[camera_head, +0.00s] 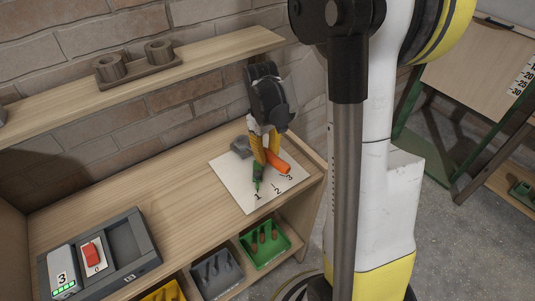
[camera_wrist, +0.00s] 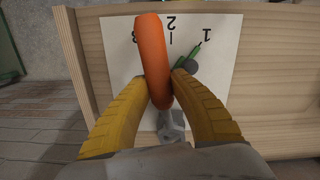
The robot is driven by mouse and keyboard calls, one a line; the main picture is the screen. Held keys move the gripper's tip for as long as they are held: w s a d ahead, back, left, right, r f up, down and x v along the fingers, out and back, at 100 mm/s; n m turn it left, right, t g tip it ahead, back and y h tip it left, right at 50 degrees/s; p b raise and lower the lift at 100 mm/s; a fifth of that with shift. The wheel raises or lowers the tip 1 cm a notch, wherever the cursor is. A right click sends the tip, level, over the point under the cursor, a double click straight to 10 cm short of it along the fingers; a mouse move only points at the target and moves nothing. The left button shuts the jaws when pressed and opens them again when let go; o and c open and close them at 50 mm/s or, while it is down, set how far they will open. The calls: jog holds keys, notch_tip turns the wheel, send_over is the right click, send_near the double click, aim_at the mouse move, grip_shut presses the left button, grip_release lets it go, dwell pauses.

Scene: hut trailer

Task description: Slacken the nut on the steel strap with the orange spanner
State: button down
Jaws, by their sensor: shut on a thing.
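The orange spanner (camera_head: 279,163) is over the white card in the head view. In the wrist view, its orange handle (camera_wrist: 152,50) lies between the yellow fingers of my gripper (camera_wrist: 163,80), which is shut on it. My gripper (camera_head: 266,157) points down over the card in the head view. A grey metal piece (camera_wrist: 171,126) shows below the handle in the wrist view; I cannot tell whether it is the spanner's head or the strap. A grey block (camera_head: 241,147) sits at the card's back edge. I cannot make out the nut or the steel strap clearly.
The white card (camera_head: 236,187) bears the marks 1, 2 and 3. A green pointer-like piece (camera_head: 258,172) is beside the fingers. A grey tray (camera_head: 128,240) with a red switch (camera_head: 92,254) is at left. Green (camera_head: 267,262) and grey bins sit below. A shelf (camera_head: 215,50) overhangs behind.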

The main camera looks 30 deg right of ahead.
jog(key=shift+f, duration=0.15)
jog(key=shift+f+b, duration=0.95)
jog(key=shift+f, duration=0.1)
jog(key=shift+d, duration=0.1)
jog(key=d+n, duration=0.1)
jog(key=w+d+n, duration=0.1)
jog(key=d+n, duration=0.1)
jog(key=shift+w, duration=0.1)
jog(key=shift+w+d+n, duration=0.45)
jog(key=shift+d+n, duration=0.3)
jog(key=shift+n, duration=0.35)
jog(key=shift+s+a, duration=0.1)
jog(key=shift+a, duration=0.05)
